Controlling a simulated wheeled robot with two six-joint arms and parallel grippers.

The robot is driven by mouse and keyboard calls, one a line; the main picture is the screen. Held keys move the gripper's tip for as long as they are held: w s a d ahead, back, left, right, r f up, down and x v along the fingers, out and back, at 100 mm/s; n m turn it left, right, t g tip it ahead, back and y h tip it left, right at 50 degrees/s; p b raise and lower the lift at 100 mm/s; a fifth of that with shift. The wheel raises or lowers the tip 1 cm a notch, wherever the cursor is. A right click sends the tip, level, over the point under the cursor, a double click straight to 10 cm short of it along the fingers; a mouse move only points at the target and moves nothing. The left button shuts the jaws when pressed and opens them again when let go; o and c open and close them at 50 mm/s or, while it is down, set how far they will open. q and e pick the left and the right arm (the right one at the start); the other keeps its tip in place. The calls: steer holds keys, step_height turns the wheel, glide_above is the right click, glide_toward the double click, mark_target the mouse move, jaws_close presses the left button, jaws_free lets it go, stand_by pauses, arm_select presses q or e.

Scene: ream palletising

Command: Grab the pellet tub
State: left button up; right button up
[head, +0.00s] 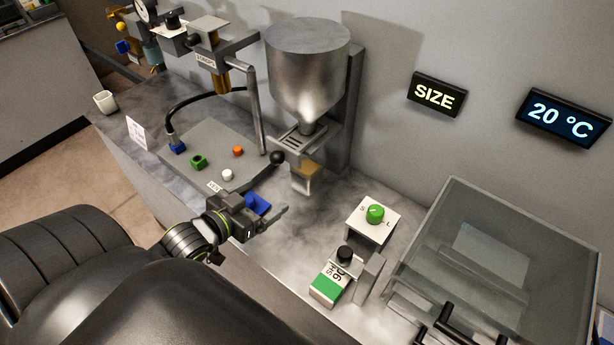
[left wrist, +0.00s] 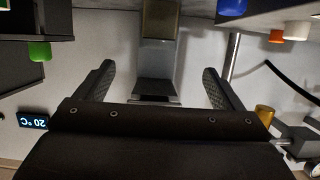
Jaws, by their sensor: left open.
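What looks like the pellet tub (head: 304,180), a small pale container with tan on top, stands on the counter under the metal hopper. In the left wrist view, turned upside down, what seems to be this tub (left wrist: 160,22) shows at top centre, between the lines of my fingers and beyond their tips. My left gripper (head: 277,203) is open and empty, at the near left of the tub and apart from it. Both fingers of this gripper (left wrist: 158,72) show in the left wrist view. My right gripper is in neither view.
The hopper (head: 308,65) stands above the tub. A blue piece (head: 257,203) is close beside my left gripper. A grey board with coloured pieces (head: 227,174) lies left. A green dial (head: 375,213), a green-and-white box (head: 330,288) and a clear-lidded case (head: 500,250) are right.

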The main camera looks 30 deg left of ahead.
mark_target(298, 175)
arm_select(q)
steer(key=x, duration=1.2)
steer(key=shift+p+x, duration=0.3)
steer(key=shift+x, duration=2.35)
steer(key=shift+d+r, duration=0.15)
steer(key=c, duration=1.1)
steer(key=shift+r, duration=0.2)
